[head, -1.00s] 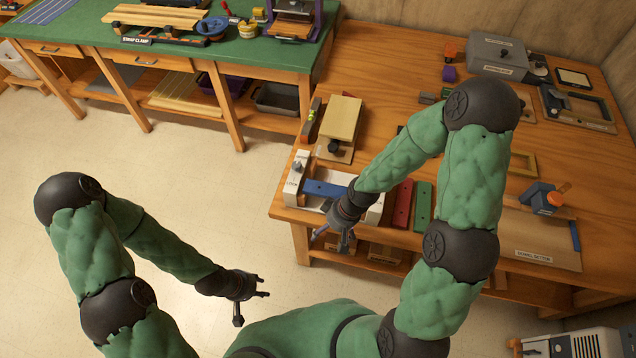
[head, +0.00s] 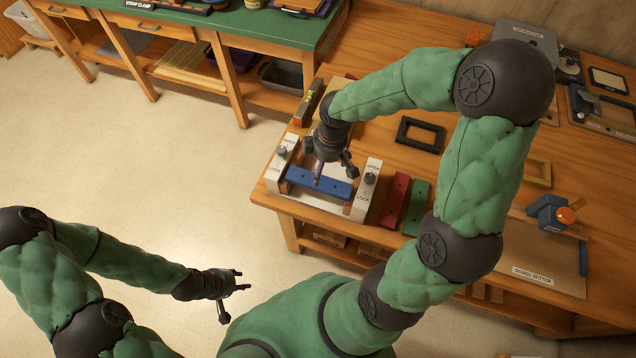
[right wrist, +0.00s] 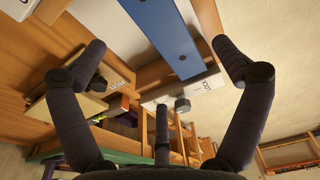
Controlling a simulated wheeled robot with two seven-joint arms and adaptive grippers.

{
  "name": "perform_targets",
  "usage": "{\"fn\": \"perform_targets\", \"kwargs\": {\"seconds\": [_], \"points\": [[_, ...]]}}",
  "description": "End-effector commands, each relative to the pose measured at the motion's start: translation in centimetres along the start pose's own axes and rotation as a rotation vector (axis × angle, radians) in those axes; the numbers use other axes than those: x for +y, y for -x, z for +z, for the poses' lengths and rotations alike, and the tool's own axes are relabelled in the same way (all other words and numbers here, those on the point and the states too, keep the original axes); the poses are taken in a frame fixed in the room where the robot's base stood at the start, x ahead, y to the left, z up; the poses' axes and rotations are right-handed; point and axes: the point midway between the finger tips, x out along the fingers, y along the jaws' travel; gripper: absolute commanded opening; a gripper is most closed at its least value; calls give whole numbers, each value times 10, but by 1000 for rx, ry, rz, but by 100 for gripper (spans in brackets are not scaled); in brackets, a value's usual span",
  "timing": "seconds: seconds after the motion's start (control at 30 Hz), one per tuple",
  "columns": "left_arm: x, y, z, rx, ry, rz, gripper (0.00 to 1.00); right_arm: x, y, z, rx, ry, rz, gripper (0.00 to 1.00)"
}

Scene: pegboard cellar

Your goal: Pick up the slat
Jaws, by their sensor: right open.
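A blue slat (head: 334,187) lies in a fixture near the table's front left corner, between two white blocks marked OPEN and LOCK (head: 284,152) (head: 366,190). My right gripper (head: 335,170) is over the slat, open and empty, its fingers pointing down and hiding part of it. In the right wrist view the blue slat (right wrist: 165,35) runs between the two spread fingers (right wrist: 160,62), not gripped; whether a finger touches it I cannot tell. My left gripper (head: 232,295) hangs over the floor, apart from the table, open and empty.
A red slat (head: 395,200) and a green slat (head: 416,207) lie right of the fixture. A black frame (head: 420,135) lies behind them. A level (head: 309,102) stands at the table's left edge. My right arm crosses above the table.

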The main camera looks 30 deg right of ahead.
Motion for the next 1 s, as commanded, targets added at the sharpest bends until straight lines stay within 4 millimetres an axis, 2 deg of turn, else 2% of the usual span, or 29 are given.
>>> {"fn": "perform_targets", "kwargs": {"seconds": [0.03,0.33,0.6,0.87,0.9,1.0], "points": [[-2,-6,0,0,0,0,40,0,-11,1,-3,1,-2,97],[-5,-15,0,0,0,0,40,0,-32,1,-1,-1,-1,97],[-12,-34,-1,0,0,0,40,0,-69,1,-1,-1,-1,97],[-12,-34,-1,0,0,0,40,0,-72,0,1,-1,0,97],[-12,-34,-1,0,0,0,40,0,-72,0,1,-1,0,95],[-12,-34,-1,0,0,0,40,0,-71,0,1,-1,0,66]]}}
